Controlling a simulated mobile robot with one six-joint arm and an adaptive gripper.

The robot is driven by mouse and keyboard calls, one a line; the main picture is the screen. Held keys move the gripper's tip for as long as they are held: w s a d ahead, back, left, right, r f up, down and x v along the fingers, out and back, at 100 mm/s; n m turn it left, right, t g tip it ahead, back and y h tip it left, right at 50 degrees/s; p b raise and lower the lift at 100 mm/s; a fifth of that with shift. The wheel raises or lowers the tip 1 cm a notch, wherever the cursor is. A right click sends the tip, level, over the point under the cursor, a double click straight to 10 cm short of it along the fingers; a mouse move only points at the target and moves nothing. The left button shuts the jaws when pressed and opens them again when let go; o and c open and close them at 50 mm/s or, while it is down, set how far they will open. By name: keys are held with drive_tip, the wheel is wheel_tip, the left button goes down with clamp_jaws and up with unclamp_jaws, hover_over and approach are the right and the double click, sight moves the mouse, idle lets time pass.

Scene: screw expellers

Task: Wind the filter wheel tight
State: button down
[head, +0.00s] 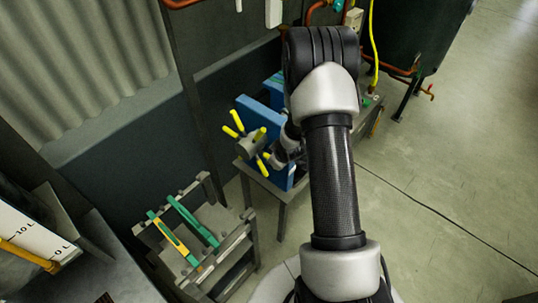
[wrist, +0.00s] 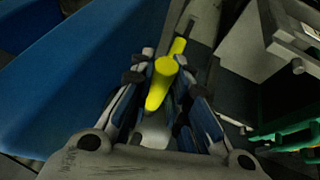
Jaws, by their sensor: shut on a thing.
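The filter wheel (head: 247,145) is a grey hub with several yellow-tipped spokes, on the front of a blue press frame. My gripper (head: 274,159) is at the wheel's right side, partly hidden by my own arm in the head view. In the wrist view my gripper (wrist: 166,72) has its fingers on both sides of one yellow handle (wrist: 160,84) and is shut on it. Another yellow tip (wrist: 178,46) shows just beyond. The wheel's hub is hard to make out in the wrist view.
The blue press frame (head: 258,114) stands on a grey bench and fills the left of the wrist view (wrist: 75,62). A grey rack (head: 207,217) with green and yellow bars stands at the lower left. A dark tank (head: 428,40) stands at the back.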

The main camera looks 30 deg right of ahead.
wheel_tip(320, 180, down, 7)
drive_tip(key=w+m+t+y+b, duration=0.1)
drive_tip(key=t+b, duration=0.5)
drive_tip(key=b, duration=0.7)
drive_tip(key=shift+w+a+y, duration=0.25)
drive_tip(key=shift+a+y, duration=0.05)
drive_tip(key=shift+y, duration=0.1)
drive_tip(key=shift+b, duration=0.3)
drive_tip(key=shift+r, duration=0.1)
drive_tip(key=c, duration=1.5)
unclamp_jaws()
drive_tip(key=v, duration=1.2)
